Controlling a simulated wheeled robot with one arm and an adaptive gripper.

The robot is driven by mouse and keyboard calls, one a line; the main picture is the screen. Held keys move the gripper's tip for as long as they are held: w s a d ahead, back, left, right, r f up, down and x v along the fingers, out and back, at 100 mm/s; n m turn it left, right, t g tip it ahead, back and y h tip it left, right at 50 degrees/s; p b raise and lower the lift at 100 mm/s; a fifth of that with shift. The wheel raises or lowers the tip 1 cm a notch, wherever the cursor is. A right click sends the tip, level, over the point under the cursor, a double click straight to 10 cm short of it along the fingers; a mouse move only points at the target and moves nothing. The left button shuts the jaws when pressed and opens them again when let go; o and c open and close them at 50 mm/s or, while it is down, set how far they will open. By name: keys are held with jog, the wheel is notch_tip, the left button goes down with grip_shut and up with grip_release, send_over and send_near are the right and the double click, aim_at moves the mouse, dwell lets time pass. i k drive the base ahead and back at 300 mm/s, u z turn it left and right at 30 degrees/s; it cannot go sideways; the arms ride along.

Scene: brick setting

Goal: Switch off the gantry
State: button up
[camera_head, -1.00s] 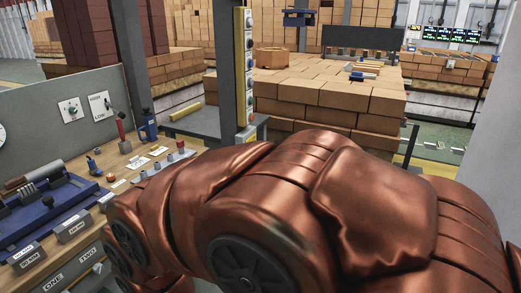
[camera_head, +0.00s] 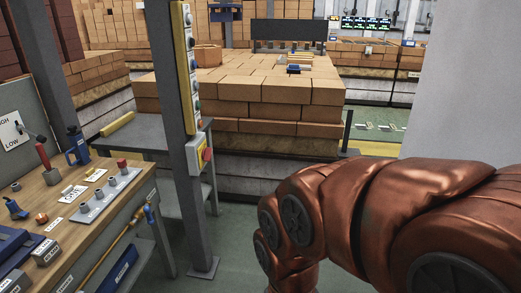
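A grey post (camera_head: 158,60) carries a tall yellow strip (camera_head: 181,75) with a column of several round buttons. Below it on the post is a small grey box with a yellow plate and a red button (camera_head: 206,154). I cannot read any label that ties either one to the gantry. A blue part (camera_head: 225,12) hangs above the stacked bricks at the top; whether it belongs to the gantry I cannot tell. My copper-coloured arm fills the lower right, apart from the post in the picture. My gripper is not in view.
A wooden workbench (camera_head: 110,215) at left holds a plate of knobs (camera_head: 108,195), a red-handled lever (camera_head: 43,158) and a blue tool (camera_head: 77,146). A grey table (camera_head: 140,132) stands behind the post. Stacked bricks (camera_head: 255,90) fill the middle.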

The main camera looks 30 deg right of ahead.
aim_at(207, 153)
jog(key=z, duration=0.2)
jog(key=i, duration=0.95)
jog(key=k, duration=1.25)
jog(key=u, duration=0.7)
jog(key=i, duration=1.55)
jog(key=z, duration=0.3)
